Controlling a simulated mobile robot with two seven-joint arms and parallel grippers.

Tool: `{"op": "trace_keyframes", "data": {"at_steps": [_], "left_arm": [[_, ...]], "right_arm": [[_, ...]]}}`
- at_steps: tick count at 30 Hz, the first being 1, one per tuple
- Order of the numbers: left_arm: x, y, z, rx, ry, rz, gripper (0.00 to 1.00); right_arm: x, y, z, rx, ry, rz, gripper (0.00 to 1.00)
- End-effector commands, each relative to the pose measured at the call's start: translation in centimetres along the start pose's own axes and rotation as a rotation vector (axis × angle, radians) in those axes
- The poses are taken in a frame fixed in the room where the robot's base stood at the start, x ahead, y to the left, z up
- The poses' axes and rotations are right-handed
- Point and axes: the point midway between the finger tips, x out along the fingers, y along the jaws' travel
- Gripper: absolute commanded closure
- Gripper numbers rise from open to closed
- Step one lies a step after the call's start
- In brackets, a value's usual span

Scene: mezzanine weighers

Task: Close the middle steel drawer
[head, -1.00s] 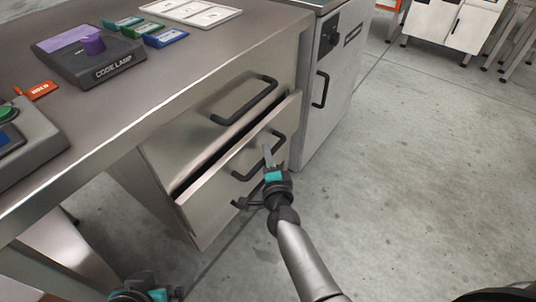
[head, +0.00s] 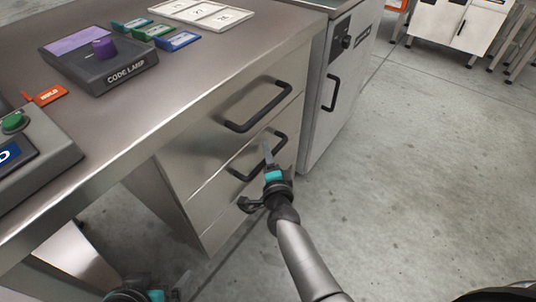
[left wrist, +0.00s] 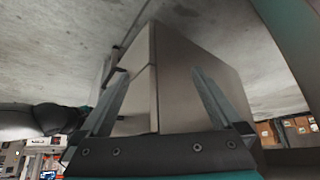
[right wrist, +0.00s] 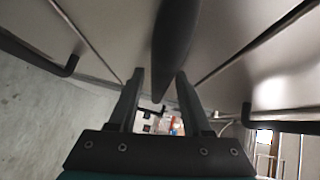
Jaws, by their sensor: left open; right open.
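The middle steel drawer (head: 215,185) is in the bench's drawer unit in the head view. Its front looks level with the drawers above and below, and no open gap shows. Its black bar handle (head: 245,175) is partly hidden by my right gripper (head: 268,158), which is open at it. In the right wrist view a dark handle bar (right wrist: 174,45) runs between the spread fingers of my right gripper (right wrist: 160,90); I cannot tell whether they touch it. My left gripper (head: 170,290) is low at the bottom edge, open, apart from the drawers.
The top drawer's handle (head: 258,108) is just above. A grey cabinet (head: 322,110) stands to the right of the drawers. The bench top (head: 110,125) overhangs and carries a code lamp (head: 100,65) and coloured cards. The floor (head: 430,180) at right is clear.

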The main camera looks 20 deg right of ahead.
Motion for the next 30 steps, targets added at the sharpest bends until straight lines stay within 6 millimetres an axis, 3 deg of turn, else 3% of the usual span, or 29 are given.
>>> {"op": "trace_keyframes", "data": {"at_steps": [5, 14, 30], "left_arm": [[0.0, 0.0, 0.3, 0.0, -0.016, 0.0, 0.0], [-2.2, -1.6, 1.5, -0.017, -0.16, -0.043, 0.0], [3.2, -1.6, 5.2, -0.014, -0.258, -0.037, 0.0]], "right_arm": [[-0.3, 0.1, -0.1, -0.001, 0.001, 0.001, 0.51], [-2.7, 0.0, -0.1, -0.002, 0.001, 0.002, 0.51], [-11.7, -0.1, -0.1, -0.003, -0.002, 0.003, 0.51]]}}
